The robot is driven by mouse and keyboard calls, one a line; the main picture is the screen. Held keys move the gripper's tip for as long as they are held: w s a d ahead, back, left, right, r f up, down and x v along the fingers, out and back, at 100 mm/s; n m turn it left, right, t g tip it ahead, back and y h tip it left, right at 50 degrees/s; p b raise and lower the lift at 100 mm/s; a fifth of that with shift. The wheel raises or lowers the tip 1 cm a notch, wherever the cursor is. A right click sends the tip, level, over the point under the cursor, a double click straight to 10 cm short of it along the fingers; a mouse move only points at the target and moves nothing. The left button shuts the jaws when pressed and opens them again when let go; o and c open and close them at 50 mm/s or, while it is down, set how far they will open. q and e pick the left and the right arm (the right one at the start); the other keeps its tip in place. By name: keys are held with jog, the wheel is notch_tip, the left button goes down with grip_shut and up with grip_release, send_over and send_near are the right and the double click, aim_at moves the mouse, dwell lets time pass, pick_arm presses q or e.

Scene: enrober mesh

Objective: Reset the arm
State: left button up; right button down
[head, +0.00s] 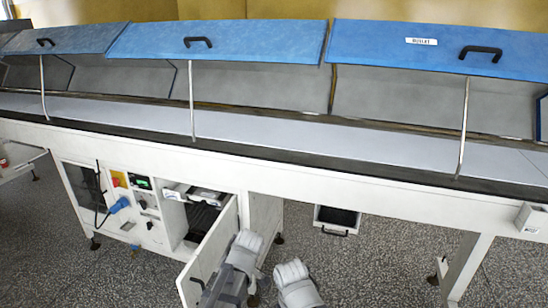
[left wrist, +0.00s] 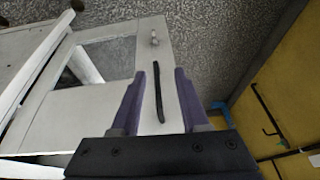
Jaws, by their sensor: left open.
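My left gripper (left wrist: 159,74) is open in the left wrist view, with its two purple fingers apart. A black bar handle (left wrist: 158,92) on a pale door panel shows between the fingers, and no grip on it is seen. In the head view the white cabinet door (head: 212,255) stands swung open under the conveyor. Parts of my arms show at the lower middle, one close beside that door. My left fingers are not clear in the head view, and my right gripper is not seen.
The long conveyor machine (head: 300,160) has raised blue lids (head: 215,42) held by thin rods. The open cabinet shows dark contents (head: 203,215) beside a control panel (head: 130,205). A small tray with a handle (head: 337,220) hangs below the frame.

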pick_arm(q)
jog(key=s+d+r+m+h+p, duration=0.1)
jog(key=s+d+r+m+p, duration=0.1)
jog(key=r+m+p, duration=0.3)
jog(key=s+d+r+m+h+p, duration=0.1)
jog(key=s+d+r+m+p, duration=0.2)
jog(key=s+r+m+p, duration=0.2)
jog(key=s+d+r+m+g+h+p, duration=0.1)
jog(key=s+d+r+m+p, duration=0.2)
jog(key=r+m+p, duration=0.3)
jog(key=shift+s+r+m+p, duration=0.15)
jog(key=shift+s+m+p, duration=0.5)
jog(key=shift+m, duration=0.45)
